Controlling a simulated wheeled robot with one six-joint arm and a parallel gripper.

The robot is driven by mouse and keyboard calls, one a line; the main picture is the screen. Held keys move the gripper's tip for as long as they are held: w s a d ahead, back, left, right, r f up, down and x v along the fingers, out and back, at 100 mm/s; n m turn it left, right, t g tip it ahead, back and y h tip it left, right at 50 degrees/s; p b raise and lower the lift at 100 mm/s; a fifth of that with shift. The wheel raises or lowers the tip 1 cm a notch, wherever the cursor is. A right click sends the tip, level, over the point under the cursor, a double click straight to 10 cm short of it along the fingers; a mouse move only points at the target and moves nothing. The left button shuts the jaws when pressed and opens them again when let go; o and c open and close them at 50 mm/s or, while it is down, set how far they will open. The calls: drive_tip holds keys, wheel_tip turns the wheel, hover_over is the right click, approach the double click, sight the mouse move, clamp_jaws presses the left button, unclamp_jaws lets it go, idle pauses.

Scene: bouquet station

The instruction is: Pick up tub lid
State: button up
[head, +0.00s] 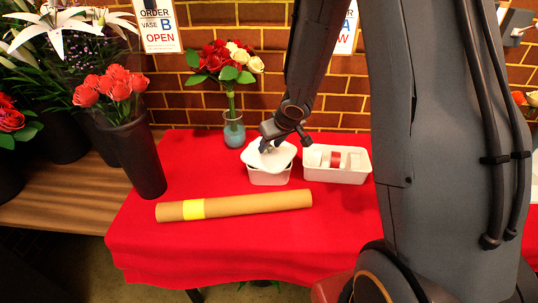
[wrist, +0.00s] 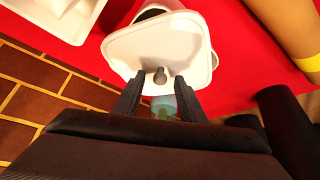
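The white tub lid (head: 282,153) sits askew on top of a white tub (head: 269,178) on the red-covered table, in the middle of the head view. In the wrist view, the lid (wrist: 190,42) shows a small grey knob (wrist: 160,76), and a dark gap shows past its far edge. My gripper (head: 264,149) is low over the lid in the head view. In the wrist view, the fingers of my gripper (wrist: 159,80) are apart, with the knob between the tips and space on both sides. Whether the fingertips touch the lid cannot be told.
A white tray (head: 345,176) holding a red ribbon spool (head: 335,160) stands right of the tub. A brown paper roll (head: 255,203) with a yellow band lies in front. A glass vase (head: 234,130) with roses stands behind left. A black bucket (head: 135,160) of flowers stands left.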

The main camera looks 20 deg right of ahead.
sight(271, 147)
clamp_jaws()
drive_tip(key=shift+r+p, duration=2.95)
drive_tip(key=shift+r, duration=0.35)
